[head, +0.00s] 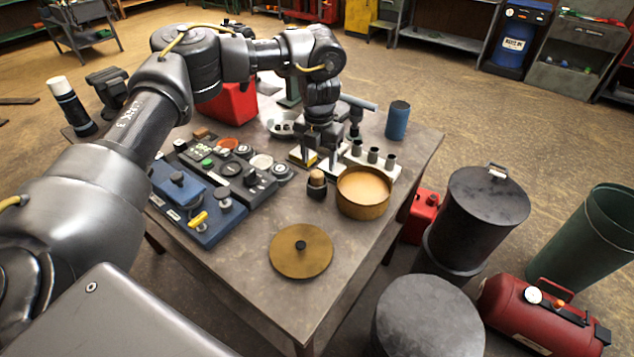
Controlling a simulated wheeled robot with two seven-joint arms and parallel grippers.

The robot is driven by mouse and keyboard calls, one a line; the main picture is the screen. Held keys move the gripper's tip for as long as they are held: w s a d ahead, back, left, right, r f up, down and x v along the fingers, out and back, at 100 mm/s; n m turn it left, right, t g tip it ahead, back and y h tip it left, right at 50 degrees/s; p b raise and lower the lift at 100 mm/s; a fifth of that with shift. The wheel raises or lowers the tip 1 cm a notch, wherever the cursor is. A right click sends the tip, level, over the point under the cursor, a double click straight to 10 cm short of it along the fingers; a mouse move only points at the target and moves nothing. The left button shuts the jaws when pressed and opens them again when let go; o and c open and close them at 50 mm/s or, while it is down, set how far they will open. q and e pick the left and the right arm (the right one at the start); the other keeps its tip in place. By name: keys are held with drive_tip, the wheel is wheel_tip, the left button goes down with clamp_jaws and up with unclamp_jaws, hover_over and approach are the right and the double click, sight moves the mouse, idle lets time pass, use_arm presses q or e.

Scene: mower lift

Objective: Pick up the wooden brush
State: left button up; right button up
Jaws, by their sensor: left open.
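My left gripper (321,162) points down over the far middle of the table. Its fingers are open, with nothing clearly held between them. A tan block with a pale edge (301,156) lies right at the fingers on their left side; it may be the wooden brush, but the fingers partly cover it. A small dark cup-like piece with a rounded wooden top (316,184) stands just in front of the gripper; I cannot tell whether this is the brush instead. My right gripper is not in view.
A round tan pan (363,192) and a pale rack with grey cylinders (372,158) stand close right of the gripper. A brass lid (300,251) lies in front. Blue and dark control boxes (200,205) fill the left. A blue can (398,120) stands at the right edge.

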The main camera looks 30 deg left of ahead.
sight(317, 173)
use_arm(q)
drive_tip(key=shift+s+f, duration=0.15)
wheel_tip(317, 173, down, 4)
drive_tip(key=p, duration=0.2)
drive_tip(key=shift+a+f+p, duration=0.15)
drive_tip(key=shift+p, duration=0.2)
drive_tip(key=shift+f, duration=0.25)
drive_tip(key=shift+s, duration=0.1)
drive_tip(key=shift+c, duration=0.8)
drive_tip(key=c, duration=0.9)
